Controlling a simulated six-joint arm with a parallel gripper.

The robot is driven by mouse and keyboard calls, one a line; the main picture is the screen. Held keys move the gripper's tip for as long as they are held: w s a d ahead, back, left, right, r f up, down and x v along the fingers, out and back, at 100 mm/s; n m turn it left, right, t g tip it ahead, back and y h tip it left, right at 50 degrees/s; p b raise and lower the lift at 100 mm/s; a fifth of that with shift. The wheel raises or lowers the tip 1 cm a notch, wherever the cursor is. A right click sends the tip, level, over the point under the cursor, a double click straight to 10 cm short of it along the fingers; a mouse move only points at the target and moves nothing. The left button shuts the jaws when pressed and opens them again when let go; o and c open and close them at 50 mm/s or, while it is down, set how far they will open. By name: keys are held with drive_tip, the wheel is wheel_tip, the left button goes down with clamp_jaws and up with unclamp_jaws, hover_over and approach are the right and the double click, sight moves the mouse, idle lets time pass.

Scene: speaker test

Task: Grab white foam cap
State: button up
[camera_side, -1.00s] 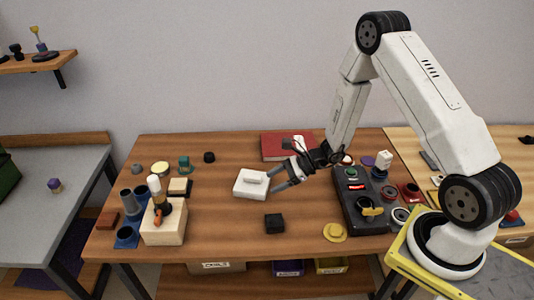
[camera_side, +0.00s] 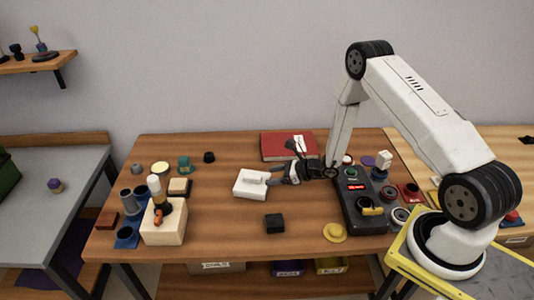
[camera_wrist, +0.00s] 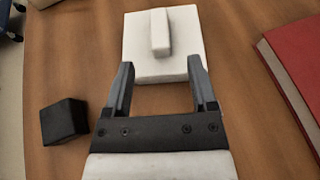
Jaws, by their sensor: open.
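The white foam cap (camera_side: 250,186) is a flat white square block with a raised white bar on top. It lies on the wooden table, left of my gripper (camera_side: 269,180). In the wrist view the cap (camera_wrist: 138,66) is straight ahead, its bar standing along the middle. My gripper also shows there (camera_wrist: 160,80), open, with its two grey fingers spread and nothing held between them. The fingertips reach the near edge of the cap, on either side of its bar. I cannot tell whether they touch it.
A black block (camera_side: 274,223) lies in front of the cap, and a red book (camera_side: 288,146) lies behind. A dark control box (camera_side: 358,200) with a red-lit display stands right. A wooden block (camera_side: 164,224) holding tools stands left. Bare table surrounds the cap.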

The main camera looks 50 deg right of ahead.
sight(262, 178)
drive_tip(key=shift+x, duration=2.7)
drive_tip(key=shift+f, duration=0.1)
clamp_jaws()
